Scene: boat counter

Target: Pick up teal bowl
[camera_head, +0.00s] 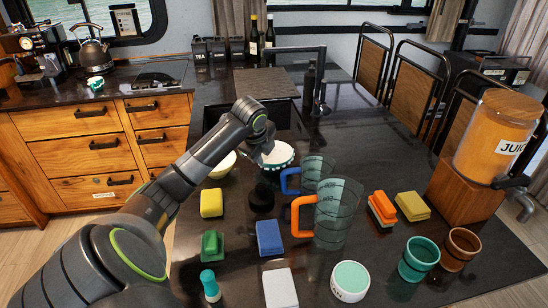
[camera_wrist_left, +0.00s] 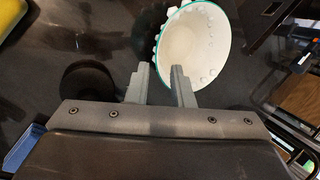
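The teal bowl (camera_head: 281,154), white inside with a teal rim and knobbly outer side, stands at the back of the dark counter. It also shows at the top of the left wrist view (camera_wrist_left: 205,45). My left gripper (camera_head: 262,154) is at its near left rim. In the left wrist view the gripper (camera_wrist_left: 161,84) is open, its two fingers apart. The right finger overlaps the bowl's inside in the picture and the left finger is outside it. I cannot tell whether either touches the wall. My right gripper is not in view.
A pale yellow bowl (camera_head: 224,165) is left of the teal bowl, partly behind my arm. A dark round object (camera_head: 261,200) and blue-handled jug (camera_head: 317,168) stand close by. An orange-handled jug (camera_head: 338,215), sponges, cups and a juice dispenser (camera_head: 500,140) fill the front and right.

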